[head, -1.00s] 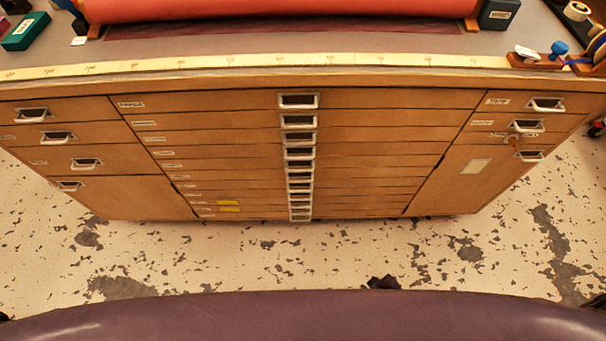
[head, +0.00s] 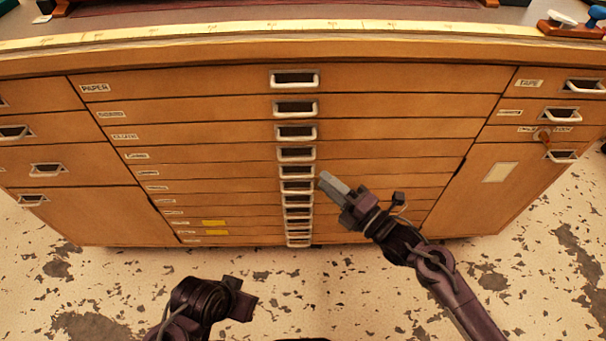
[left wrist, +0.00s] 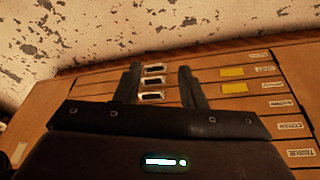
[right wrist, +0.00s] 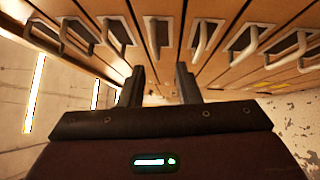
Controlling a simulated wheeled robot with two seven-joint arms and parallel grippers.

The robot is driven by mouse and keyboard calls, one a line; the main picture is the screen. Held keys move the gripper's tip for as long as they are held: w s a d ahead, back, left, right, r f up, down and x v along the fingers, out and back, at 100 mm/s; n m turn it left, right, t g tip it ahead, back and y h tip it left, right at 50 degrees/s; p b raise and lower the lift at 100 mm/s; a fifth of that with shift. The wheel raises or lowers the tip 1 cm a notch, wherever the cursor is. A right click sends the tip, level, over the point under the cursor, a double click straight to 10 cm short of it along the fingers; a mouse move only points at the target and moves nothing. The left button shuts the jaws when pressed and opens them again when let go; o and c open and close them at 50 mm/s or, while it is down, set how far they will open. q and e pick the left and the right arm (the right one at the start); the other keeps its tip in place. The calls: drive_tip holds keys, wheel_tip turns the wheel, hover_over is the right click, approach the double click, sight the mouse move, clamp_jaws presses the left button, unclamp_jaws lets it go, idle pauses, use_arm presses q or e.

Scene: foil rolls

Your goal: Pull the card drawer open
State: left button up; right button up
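The wooden cabinet front (head: 400,105) holds a central stack of wide, shallow drawers with recessed metal handles. The top label reads PAPER (head: 95,88); I cannot make out which lower label says card. All drawers look shut. My right gripper (head: 326,182) is just right of the middle handles (head: 296,171), apparently touching none. In the right wrist view its fingers (right wrist: 160,85) are apart and empty, facing the handle row (right wrist: 158,32). My left gripper (head: 248,306) is low, in front of the cabinet. Its fingers (left wrist: 163,85) are apart and empty, with lower handles (left wrist: 153,82) seen between them.
Yellow labels (head: 214,223) mark low drawers. A ruler strip (head: 200,31) runs along the worktop edge. The speckled floor (head: 300,275) in front is clear.

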sight(302, 151)
drive_tip(key=shift+n, duration=0.3)
drive_tip(key=x, duration=0.8)
drive_tip(key=shift+s+a+r+b, duration=0.1)
drive_tip(key=shift+s+r+b, duration=0.05)
drive_tip(key=shift+r+b, duration=0.2)
clamp_jaws()
